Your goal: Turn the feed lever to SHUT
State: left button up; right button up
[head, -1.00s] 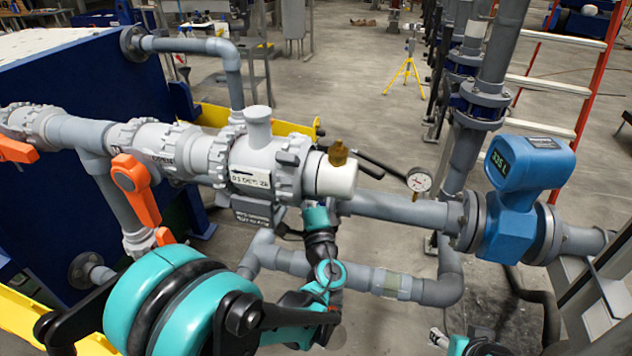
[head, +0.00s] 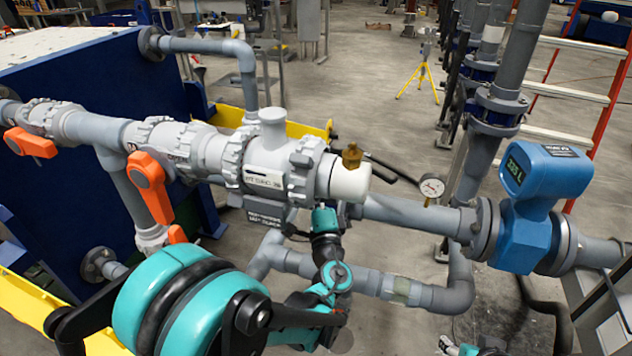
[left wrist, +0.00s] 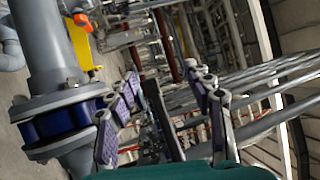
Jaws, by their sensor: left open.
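A long black lever (head: 391,168) sticks out to the right from behind the white pipe cap (head: 350,182) and brass fitting (head: 351,155). Orange lever handles (head: 151,186) sit on the grey pipework at left. I cannot read which is the feed lever. My left arm reaches up to the underside of the pipe, and its gripper's fingers are hidden in the head view. In the left wrist view my left gripper (left wrist: 163,118) is open, with purple-padded fingers apart. A dark bar (left wrist: 158,112) shows between them; I cannot tell whether it touches.
A blue meter (head: 539,205) is on the pipe at right, with a round gauge (head: 432,187) left of it. A lower grey pipe (head: 372,283) runs close to my left arm. A yellow tripod (head: 421,78) stands on open floor behind.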

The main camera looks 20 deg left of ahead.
pick_arm(q)
jog(key=b+v, duration=0.2)
jog(key=v, duration=0.7)
jog(key=shift+a, duration=0.1)
